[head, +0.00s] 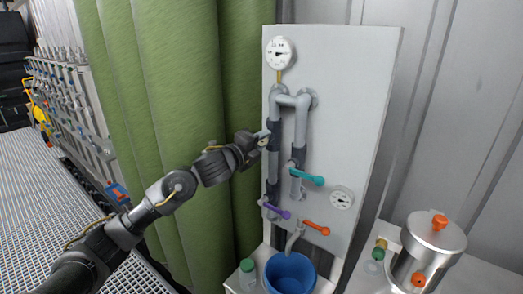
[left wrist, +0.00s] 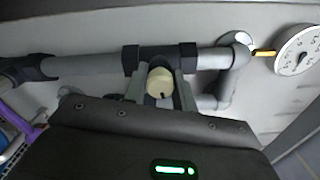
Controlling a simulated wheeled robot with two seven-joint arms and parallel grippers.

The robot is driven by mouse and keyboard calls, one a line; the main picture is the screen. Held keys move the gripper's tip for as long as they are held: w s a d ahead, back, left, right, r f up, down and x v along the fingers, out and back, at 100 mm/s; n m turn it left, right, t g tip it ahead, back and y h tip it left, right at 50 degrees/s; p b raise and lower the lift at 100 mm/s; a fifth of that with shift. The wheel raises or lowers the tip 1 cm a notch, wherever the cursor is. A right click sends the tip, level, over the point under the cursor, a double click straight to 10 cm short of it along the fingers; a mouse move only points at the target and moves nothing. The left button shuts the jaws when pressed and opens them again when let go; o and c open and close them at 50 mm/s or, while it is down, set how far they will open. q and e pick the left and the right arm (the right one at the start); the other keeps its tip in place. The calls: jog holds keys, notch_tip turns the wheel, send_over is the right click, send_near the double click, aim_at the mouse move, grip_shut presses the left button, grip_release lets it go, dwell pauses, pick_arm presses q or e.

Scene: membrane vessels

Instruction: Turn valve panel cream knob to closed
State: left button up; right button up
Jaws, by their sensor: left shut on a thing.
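The valve panel (head: 352,75) is a pale upright board with grey pipes. The cream knob (left wrist: 159,82) shows in the left wrist view between the two fingers of my left gripper (left wrist: 158,90), in front of a dark pipe fitting. In the head view my left gripper (head: 263,138) reaches the left pipe at mid-height, and the cream knob (head: 263,142) is mostly hidden by it. My left gripper is shut on the cream knob. A dark mark shows at the knob's lower edge in the left wrist view. My right gripper is not in view.
Teal (head: 308,178), purple (head: 276,211) and orange (head: 317,228) handles sit lower on the panel. Gauges are at its top (head: 279,53) and lower right (head: 341,198). A blue bucket (head: 290,273) stands below; a metal vessel (head: 431,245) stands right. Green curtains (head: 160,100) hang left.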

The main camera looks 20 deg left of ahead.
pick_arm(q)
jog(key=m+b, duration=0.2)
jog(key=shift+f+m, duration=0.15)
jog(key=shift+m, duration=0.15)
jog(key=shift+b, duration=0.3)
jog(key=shift+m, duration=0.4)
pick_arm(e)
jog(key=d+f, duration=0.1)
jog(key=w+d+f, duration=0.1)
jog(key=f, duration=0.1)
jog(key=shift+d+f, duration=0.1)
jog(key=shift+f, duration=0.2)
pick_arm(q)
jog(key=o, duration=1)
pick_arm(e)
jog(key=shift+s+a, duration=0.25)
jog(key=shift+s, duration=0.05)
pick_arm(q)
jog(key=shift+b, duration=0.3)
